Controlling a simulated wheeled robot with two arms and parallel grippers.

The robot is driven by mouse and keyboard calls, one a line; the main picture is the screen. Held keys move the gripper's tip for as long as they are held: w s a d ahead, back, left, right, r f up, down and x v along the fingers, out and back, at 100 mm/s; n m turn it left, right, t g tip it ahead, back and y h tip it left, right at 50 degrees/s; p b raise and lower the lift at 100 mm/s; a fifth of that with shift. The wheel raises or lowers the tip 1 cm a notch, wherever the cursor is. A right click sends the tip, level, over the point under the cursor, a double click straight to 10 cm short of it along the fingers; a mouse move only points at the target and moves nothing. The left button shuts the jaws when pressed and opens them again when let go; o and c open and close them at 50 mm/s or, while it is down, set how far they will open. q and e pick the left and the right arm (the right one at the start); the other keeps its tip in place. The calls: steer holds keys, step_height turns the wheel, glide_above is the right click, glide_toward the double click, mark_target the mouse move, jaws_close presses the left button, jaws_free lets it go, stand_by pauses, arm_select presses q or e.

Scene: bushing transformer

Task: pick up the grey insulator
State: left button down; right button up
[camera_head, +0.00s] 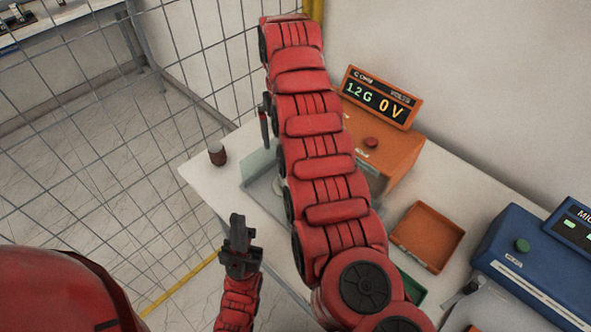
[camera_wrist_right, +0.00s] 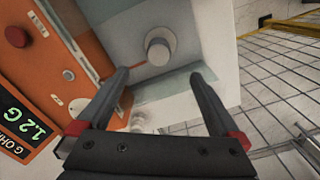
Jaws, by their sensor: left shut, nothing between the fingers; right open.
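In the right wrist view, a round, pale grey insulator (camera_wrist_right: 160,47) stands in the light grey bay of the orange tester. My right gripper (camera_wrist_right: 159,76) is open, with its two dark fingers spread and pointing towards it. The insulator appears just beyond the fingertips; I cannot tell the exact gap. In the head view my right arm covers most of the bay and hides the insulator's surroundings. My left gripper (camera_head: 239,222) is shut and empty, in front of the table's near edge.
The orange tester (camera_head: 397,160) with a lit display stands on the white table (camera_head: 205,180). A small brown part (camera_head: 217,153) stands at the table's left corner. An orange tray (camera_head: 428,236) and a blue machine (camera_head: 535,262) are to the right. A wire mesh fence (camera_head: 120,150) is left.

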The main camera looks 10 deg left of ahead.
step_height(320, 180, down, 4)
steer(key=shift+f+p, duration=0.1)
steer(key=shift+p, duration=0.55)
step_height(320, 180, down, 7)
steer(key=shift+r+b, duration=0.1)
steer(key=shift+b, duration=0.55)
steer(key=shift+f+p, duration=0.25)
steer(key=shift+p, duration=0.05)
steer(key=f, duration=0.1)
steer(key=f+p, duration=0.2)
steer(key=shift+w+f, duration=0.25)
steer(key=shift+f, duration=0.7)
jaws_close()
steer(key=shift+w+r, duration=0.1)
